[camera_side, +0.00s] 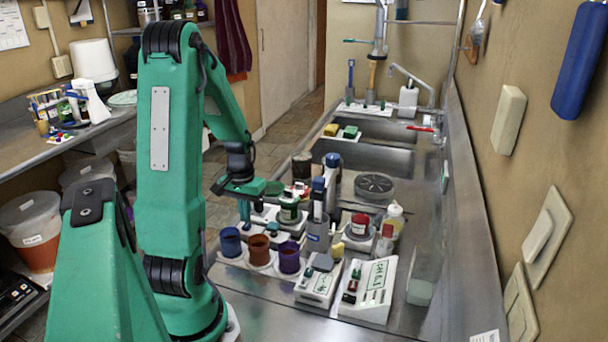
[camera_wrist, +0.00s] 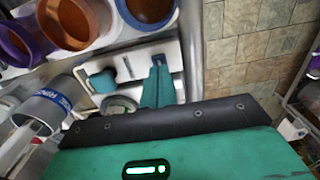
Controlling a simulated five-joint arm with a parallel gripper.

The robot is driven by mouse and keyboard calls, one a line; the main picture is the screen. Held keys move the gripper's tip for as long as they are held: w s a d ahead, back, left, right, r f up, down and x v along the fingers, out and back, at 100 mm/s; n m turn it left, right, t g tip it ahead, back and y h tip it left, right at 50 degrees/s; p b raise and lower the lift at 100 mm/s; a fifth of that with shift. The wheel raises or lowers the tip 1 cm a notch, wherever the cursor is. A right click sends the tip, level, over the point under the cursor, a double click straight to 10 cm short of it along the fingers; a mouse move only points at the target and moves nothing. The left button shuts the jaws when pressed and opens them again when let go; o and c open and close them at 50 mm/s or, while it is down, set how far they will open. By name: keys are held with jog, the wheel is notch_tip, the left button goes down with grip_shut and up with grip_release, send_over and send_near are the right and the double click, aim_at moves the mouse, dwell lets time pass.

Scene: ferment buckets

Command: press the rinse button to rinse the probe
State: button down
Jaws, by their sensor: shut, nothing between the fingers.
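My gripper (camera_side: 244,212) is shut and empty, pointing down above the far left part of the bench group. Its teal fingers (camera_wrist: 157,84) show together over a white tray (camera_wrist: 170,55) in the wrist view. A grey cup (camera_side: 317,238) stands to the right of my gripper; in the wrist view it is at the left (camera_wrist: 40,108) with a blue lettered band. A blue-topped probe (camera_side: 318,190) stands upright by the cup. A teal knob (camera_wrist: 103,82) sits on the tray beside the fingers, apart from them. I cannot tell which control is the rinse button.
Blue (camera_side: 231,242), brown (camera_side: 259,250) and purple (camera_side: 289,257) cups stand in front of my gripper. A white box with small buttons (camera_side: 318,288) and a lettered white meter (camera_side: 375,280) lie nearer the front. A red-lidded jar (camera_side: 360,226) stands right; sinks lie behind.

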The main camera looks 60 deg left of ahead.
aim_at(247, 225)
jog(key=shift+f, duration=1.05)
jog(key=shift+r, duration=0.1)
dwell(0.5)
jog(key=shift+r, duration=2.95)
